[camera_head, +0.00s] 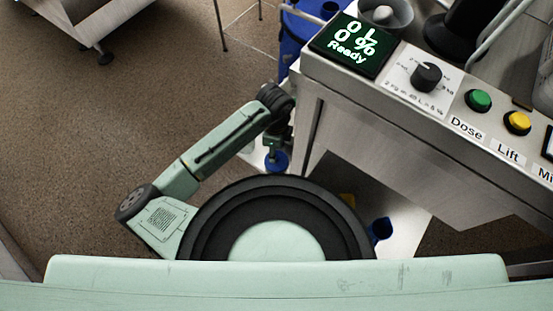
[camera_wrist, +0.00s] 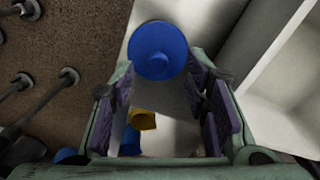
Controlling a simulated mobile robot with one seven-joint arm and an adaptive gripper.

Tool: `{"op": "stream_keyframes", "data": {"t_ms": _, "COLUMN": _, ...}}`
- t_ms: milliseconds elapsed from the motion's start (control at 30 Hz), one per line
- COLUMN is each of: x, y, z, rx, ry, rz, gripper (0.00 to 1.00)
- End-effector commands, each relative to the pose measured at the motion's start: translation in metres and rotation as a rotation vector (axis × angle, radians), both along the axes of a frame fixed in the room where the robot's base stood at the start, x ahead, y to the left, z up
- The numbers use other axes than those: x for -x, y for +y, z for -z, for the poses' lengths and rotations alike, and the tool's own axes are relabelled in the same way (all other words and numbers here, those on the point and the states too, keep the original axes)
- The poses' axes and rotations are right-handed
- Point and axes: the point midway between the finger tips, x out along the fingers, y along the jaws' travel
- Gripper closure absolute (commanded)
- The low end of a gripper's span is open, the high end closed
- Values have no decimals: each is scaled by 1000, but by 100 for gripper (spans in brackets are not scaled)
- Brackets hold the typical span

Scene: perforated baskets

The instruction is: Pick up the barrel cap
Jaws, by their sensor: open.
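A round blue cap with a small central knob, which looks like the barrel cap (camera_wrist: 158,38), lies on a pale surface at the top middle of the wrist view. In the head view a blue piece (camera_head: 277,163), seemingly the same cap, shows just below the end of my arm. My gripper (camera_wrist: 160,82) is open, with its purple finger pads on either side of an empty gap. The cap lies beyond the fingertips, roughly centred between them. I cannot tell the exact distance. In the head view my arm hides most of the gripper.
A yellow piece (camera_wrist: 143,120) and a blue piece (camera_wrist: 130,140) lie lower in the wrist view. A blue cup-like piece (camera_head: 380,230) stands on the white surface (camera_head: 405,215). A metal machine (camera_head: 390,140) with buttons is close on the right. Brown floor (camera_head: 100,130) is open on the left.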

Motion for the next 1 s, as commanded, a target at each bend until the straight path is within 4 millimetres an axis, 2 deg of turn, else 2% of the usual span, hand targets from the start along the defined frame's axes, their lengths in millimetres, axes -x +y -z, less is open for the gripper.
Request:
{"op": "stream_keyframes", "data": {"t_ms": 300, "x": 4, "y": -3, "z": 42, "rx": 0, "ry": 2, "rz": -3, "gripper": 57}}
{"op": "stream_keyframes", "data": {"t_ms": 600, "x": 4, "y": -3, "z": 48, "rx": 1, "ry": 1, "rz": -2, "gripper": 57}}
{"op": "stream_keyframes", "data": {"t_ms": 1000, "x": 4, "y": -3, "z": 48, "rx": 1, "ry": 1, "rz": -2, "gripper": 84}}
